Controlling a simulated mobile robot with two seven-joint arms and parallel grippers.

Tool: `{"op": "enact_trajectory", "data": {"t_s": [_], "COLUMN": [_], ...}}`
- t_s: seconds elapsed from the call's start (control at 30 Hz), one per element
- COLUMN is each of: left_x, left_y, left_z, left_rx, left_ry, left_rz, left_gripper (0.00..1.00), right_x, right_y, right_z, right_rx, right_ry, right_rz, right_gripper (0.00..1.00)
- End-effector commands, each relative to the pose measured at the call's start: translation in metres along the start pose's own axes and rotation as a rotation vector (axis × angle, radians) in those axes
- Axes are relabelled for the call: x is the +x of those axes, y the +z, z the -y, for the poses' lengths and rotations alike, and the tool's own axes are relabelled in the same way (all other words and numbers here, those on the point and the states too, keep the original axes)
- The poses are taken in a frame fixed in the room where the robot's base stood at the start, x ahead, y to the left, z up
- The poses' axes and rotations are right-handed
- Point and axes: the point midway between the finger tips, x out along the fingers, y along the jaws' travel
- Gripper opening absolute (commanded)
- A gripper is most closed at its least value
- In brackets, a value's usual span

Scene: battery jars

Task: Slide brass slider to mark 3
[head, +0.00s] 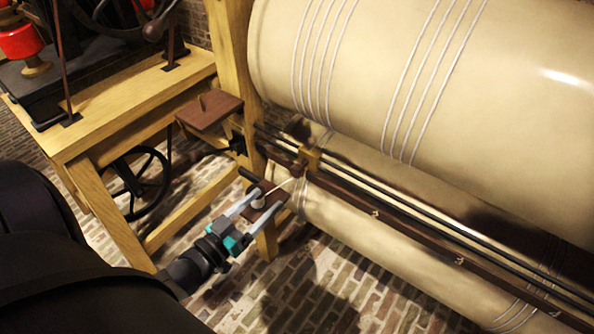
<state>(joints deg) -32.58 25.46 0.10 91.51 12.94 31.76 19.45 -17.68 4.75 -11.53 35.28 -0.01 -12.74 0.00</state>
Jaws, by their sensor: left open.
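Small pale marks sit along the rail's front face: one (375,212) right of the slider, another (460,261) farther along, and one (554,313) near the lower right edge. Their numbers are too small to read surely. My left gripper (266,192) is open, below and left of the slider and apart from it. A small pale knob and a dark plate show around its fingers. My right gripper is out of view.
Large cream cylinders, the upper one (480,80) banded with pale lines, lie above and below the rail. A wooden post (232,50) and a wooden bench (130,105) with dark machinery stand at left. A brick floor (330,290) is open below.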

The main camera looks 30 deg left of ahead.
Motion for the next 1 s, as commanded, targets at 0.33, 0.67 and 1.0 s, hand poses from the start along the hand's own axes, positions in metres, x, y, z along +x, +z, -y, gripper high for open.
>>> {"op": "enact_trajectory", "data": {"t_s": [0.33,0.67,1.0], "left_x": [0.068,0.108,0.114], "left_y": [0.0,0.001,0.0], "left_z": [0.0,0.0,0.0], "left_rx": [0.0,-0.001,0.0], "left_ry": [0.001,0.001,0.0], "left_rz": [-0.003,-0.001,0.001], "left_gripper": [0.71,0.71,0.71], "right_x": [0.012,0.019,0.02], "right_y": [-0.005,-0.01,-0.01], "right_z": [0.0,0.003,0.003], "right_rx": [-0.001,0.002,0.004], "right_ry": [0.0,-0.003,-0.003], "right_rz": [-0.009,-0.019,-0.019], "right_gripper": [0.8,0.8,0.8]}}
